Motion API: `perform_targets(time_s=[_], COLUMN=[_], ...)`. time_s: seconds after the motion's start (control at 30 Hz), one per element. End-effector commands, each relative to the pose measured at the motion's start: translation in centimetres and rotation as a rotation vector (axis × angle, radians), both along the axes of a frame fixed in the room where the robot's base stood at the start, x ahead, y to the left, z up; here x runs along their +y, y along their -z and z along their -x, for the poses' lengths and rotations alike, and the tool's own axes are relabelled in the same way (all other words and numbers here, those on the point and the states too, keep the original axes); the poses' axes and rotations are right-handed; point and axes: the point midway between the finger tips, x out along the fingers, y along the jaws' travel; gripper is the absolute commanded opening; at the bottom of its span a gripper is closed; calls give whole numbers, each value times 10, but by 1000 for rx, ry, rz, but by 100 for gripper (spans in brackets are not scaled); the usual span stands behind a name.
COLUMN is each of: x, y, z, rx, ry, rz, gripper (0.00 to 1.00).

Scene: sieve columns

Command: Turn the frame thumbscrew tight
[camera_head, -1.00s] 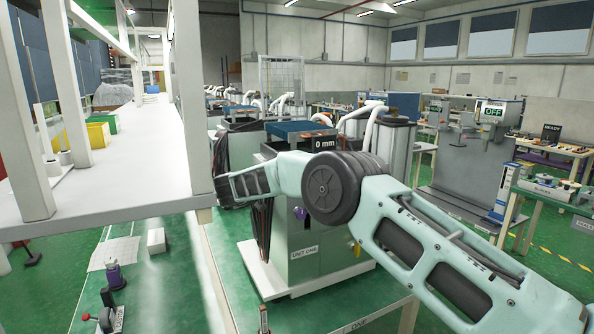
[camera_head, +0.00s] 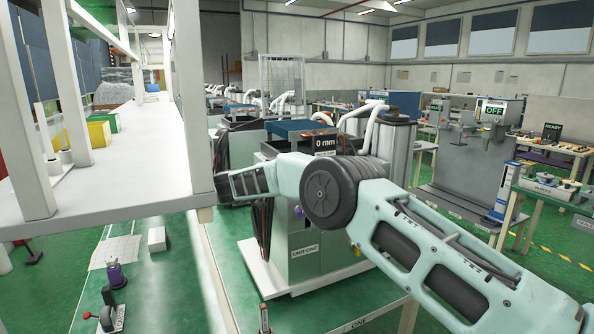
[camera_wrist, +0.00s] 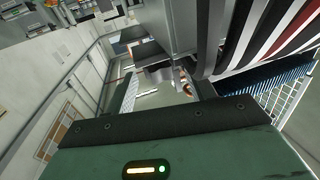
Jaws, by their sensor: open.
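The machine marked UNIT ONE (camera_head: 305,254) stands ahead of me, with a small dark display (camera_head: 324,144) reading 0 mm on top. A small purple knob (camera_head: 299,212) shows on its front, partly beside my arm; I cannot tell whether it is the frame thumbscrew. My arm crosses in front of the machine and hides part of it. My gripper (camera_wrist: 166,84) shows in the wrist view, open, beyond its green housing with a lit bar. No thumbscrew is clearly seen between the fingers. Dark, white and red bands run close by at upper right.
A white shelf unit (camera_head: 120,165) stands close on the left, near my arm's bend. A grey machine (camera_head: 462,170) with an OFF display and a bench (camera_head: 550,193) stand at right. Green floor shows between them.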

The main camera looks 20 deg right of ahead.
Motion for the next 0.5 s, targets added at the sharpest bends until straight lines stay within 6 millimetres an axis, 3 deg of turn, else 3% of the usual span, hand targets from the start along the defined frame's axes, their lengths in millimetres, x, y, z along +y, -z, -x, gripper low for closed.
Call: perform_targets(time_s=[0.17, 0.5], x=[0, 0], y=[-16, -79], z=[0, 0], rx=[-4, -5], ry=[0, 0], rz=[-3, -1], gripper=[55, 55])
